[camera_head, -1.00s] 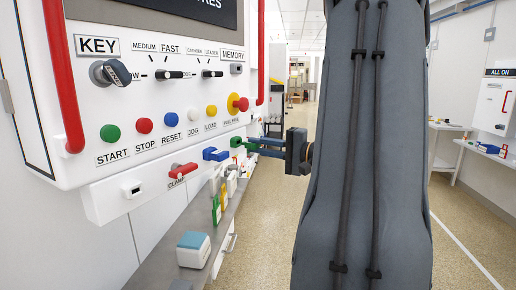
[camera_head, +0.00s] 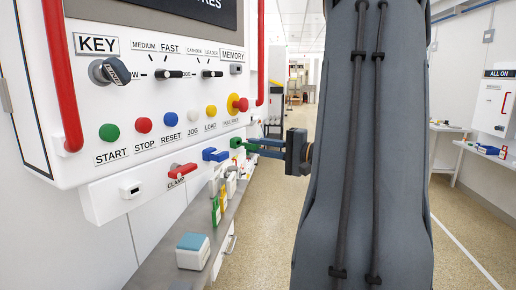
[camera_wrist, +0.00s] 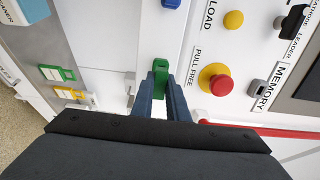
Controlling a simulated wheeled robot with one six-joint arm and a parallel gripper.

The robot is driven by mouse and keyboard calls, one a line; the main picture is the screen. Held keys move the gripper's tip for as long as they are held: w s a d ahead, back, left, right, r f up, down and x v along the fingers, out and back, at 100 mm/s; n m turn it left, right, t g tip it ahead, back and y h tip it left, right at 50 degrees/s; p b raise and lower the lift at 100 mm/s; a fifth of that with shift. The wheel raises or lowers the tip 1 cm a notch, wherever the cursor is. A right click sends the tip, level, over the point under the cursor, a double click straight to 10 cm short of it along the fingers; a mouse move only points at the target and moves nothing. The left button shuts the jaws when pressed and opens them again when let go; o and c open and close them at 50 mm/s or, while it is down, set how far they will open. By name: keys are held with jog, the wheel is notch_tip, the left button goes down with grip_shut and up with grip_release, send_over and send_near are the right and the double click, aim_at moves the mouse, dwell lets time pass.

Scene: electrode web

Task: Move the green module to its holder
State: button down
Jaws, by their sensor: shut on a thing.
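The green module (camera_head: 236,143) sits at the right end of the white strip under the control panel. It also shows in the wrist view (camera_wrist: 160,68). My gripper (camera_head: 256,147) has its slim blue-grey fingers closed on it from the right; in the wrist view (camera_wrist: 160,88) the fingertips lie on either side of the module's near end. I cannot tell whether the module is still seated in the strip. A green-and-white piece (camera_head: 216,211) stands on the grey shelf below; it also shows in the wrist view (camera_wrist: 57,72) and may be the holder.
A blue module (camera_head: 215,154) and a red clamp lever (camera_head: 179,170) stick out of the same strip. A yellow-and-white piece (camera_wrist: 70,93) is beside the green one on the shelf. A white box with a blue top (camera_head: 193,250) stands nearer. Open floor lies to the right.

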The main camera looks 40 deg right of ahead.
aim_at(258, 147)
jog(key=shift+b+x, duration=0.9)
jog(key=shift+x, duration=0.55)
jog(key=c, duration=1.6)
grip_release()
jog(key=shift+c, duration=0.2)
jog(key=b+v, duration=0.2)
jog(key=v, duration=0.5)
jog(key=shift+s+d, duration=0.15)
jog(key=shift+s, duration=0.25)
